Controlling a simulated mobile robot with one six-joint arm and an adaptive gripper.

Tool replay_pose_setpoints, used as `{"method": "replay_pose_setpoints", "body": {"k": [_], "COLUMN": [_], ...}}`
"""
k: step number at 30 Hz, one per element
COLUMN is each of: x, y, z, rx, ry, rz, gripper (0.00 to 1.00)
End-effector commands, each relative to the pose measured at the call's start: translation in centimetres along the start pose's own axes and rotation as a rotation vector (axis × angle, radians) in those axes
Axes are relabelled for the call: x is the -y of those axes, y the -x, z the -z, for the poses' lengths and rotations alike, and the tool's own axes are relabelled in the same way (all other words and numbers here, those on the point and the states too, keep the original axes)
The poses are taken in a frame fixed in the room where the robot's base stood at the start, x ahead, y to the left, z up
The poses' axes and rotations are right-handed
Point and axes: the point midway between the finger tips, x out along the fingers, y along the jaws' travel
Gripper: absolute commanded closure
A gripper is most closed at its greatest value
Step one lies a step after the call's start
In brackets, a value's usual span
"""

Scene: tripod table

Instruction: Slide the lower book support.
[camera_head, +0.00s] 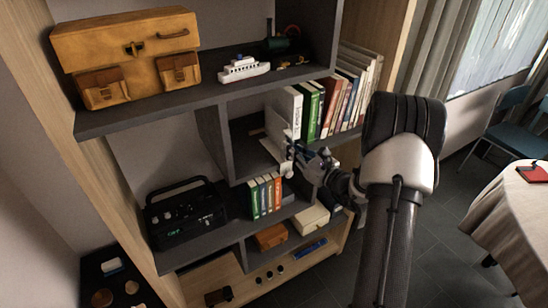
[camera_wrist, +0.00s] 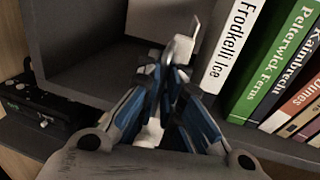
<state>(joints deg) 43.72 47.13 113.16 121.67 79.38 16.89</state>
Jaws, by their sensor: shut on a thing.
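A white book support (camera_head: 271,149) stands on the middle shelf, just left of a row of upright books (camera_head: 325,105). My gripper (camera_head: 297,155) reaches in from the right and is shut on its front edge. In the wrist view, the fingers (camera_wrist: 172,75) are closed around the white support (camera_wrist: 183,48), and part of it shows above the fingertips. The first book, white with the title "Frodkelli Ice" (camera_wrist: 231,45), is just right of the support. I cannot tell whether they touch. The support's lower part is largely hidden by the fingers.
The shelf left of the support is empty up to a grey divider (camera_head: 213,143). A black radio (camera_head: 187,213) and several small books (camera_head: 265,195) stand on the shelf below. A yellow case (camera_head: 128,55) and a white toy ship (camera_head: 243,68) are above.

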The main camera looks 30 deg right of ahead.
Motion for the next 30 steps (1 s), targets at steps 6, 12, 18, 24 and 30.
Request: {"method": "replay_pose_setpoints", "body": {"k": [6,12,18,24,30], "x": [4.9,5.9,5.9,5.8,5.8], "y": [1.0,1.3,1.2,1.2,1.2], "z": [0.0,0.0,0.0,0.0,0.0], "rx": [0.002,-0.001,-0.001,-0.001,-0.001], "ry": [0.001,-0.001,-0.001,-0.001,-0.001], "rz": [0.000,-0.002,-0.002,-0.003,-0.003], "gripper": [1.00,1.00,1.00,0.85,0.85]}}
